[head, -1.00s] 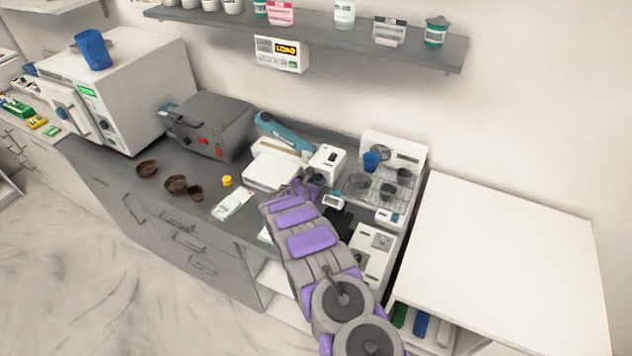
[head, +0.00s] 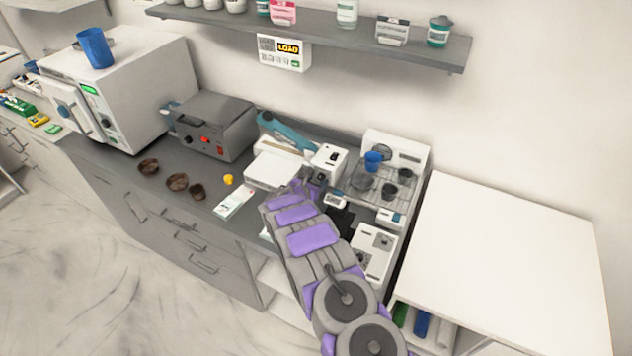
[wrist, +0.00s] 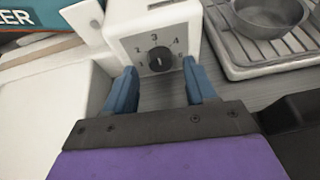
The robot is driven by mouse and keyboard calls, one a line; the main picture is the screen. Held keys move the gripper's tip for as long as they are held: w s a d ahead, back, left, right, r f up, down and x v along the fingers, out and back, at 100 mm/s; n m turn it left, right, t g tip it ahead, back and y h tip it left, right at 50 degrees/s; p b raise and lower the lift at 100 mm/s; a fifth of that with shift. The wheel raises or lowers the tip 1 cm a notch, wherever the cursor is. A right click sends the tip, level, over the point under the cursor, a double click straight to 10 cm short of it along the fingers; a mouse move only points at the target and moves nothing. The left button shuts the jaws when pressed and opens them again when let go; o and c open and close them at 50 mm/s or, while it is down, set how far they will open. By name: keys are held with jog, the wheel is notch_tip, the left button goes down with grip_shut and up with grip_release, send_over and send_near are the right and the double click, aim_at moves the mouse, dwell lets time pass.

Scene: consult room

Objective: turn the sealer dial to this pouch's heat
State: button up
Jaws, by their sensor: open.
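The sealer (head: 290,155) is a white unit with a teal arm (head: 287,132) on the counter. In the wrist view, its white box (wrist: 152,35) carries a black round dial (wrist: 160,59) with numbers around it; 3 and 4 read clearly at the top. The dial's pointer mark is too small to read for certain. My gripper (wrist: 162,82) is open, its two blue fingers on either side of and a little below the dial, apart from it. In the head view my gripper (head: 312,183) reaches to the box's front. A white pouch (head: 235,203) lies on the counter.
A wire rack (head: 360,185) with a blue cup (head: 373,160) and dark bowls stands close right of the sealer. A grey box device (head: 212,125) stands left. Brown bowls (head: 177,182) and a yellow cap (head: 228,179) lie at the counter front.

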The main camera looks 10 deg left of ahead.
jog(key=v, duration=1.6)
jog(key=shift+s+a, duration=0.25)
jog(key=shift+a, duration=0.1)
jog(key=shift+f, duration=0.1)
